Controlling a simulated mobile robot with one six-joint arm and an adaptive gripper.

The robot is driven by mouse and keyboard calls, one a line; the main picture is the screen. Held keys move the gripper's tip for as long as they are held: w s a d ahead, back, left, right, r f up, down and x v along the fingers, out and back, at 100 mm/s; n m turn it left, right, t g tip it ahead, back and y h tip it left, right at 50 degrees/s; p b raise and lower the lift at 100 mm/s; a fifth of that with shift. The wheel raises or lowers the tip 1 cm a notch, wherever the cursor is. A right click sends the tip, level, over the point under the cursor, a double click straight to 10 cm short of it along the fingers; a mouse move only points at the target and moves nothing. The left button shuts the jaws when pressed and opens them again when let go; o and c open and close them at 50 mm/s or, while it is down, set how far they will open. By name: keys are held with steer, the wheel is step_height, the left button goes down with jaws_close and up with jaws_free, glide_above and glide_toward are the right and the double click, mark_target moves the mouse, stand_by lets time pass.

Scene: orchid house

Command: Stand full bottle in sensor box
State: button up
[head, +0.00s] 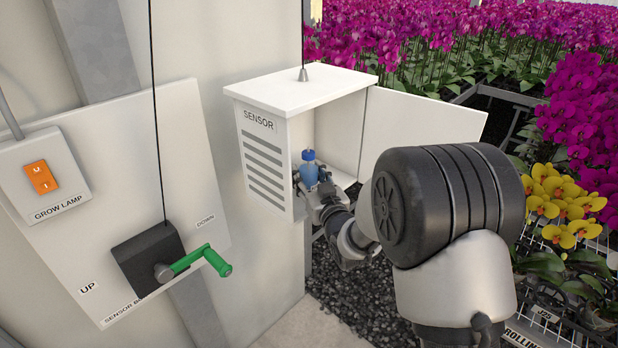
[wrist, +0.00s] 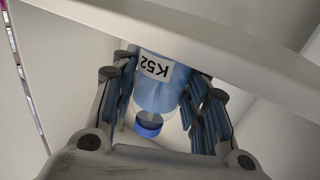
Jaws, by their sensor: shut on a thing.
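The white sensor box (head: 278,165), labelled SENSOR with louvre slots on its side, hangs at the wall with its door (head: 420,125) swung open to the right. My gripper (head: 318,190) reaches into the box's open front and is shut on a blue bottle (head: 309,172). In the wrist view the bottle (wrist: 160,82) sits between both fingers, with a K52 label and a blue cap. It looks upright in the head view. The bottle's base is hidden, so I cannot tell whether it touches the box floor.
A panel at the left carries a green crank handle (head: 205,260) marked UP and DOWN, and a grow lamp switch (head: 41,178). A cable (head: 304,40) rises from the box roof. Yellow orchids (head: 562,205) stand on a rolling bench at the right. Dark gravel lies below.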

steer(key=shift+f, duration=0.1)
steer(key=o, duration=1.1)
steer(key=shift+o, duration=0.2)
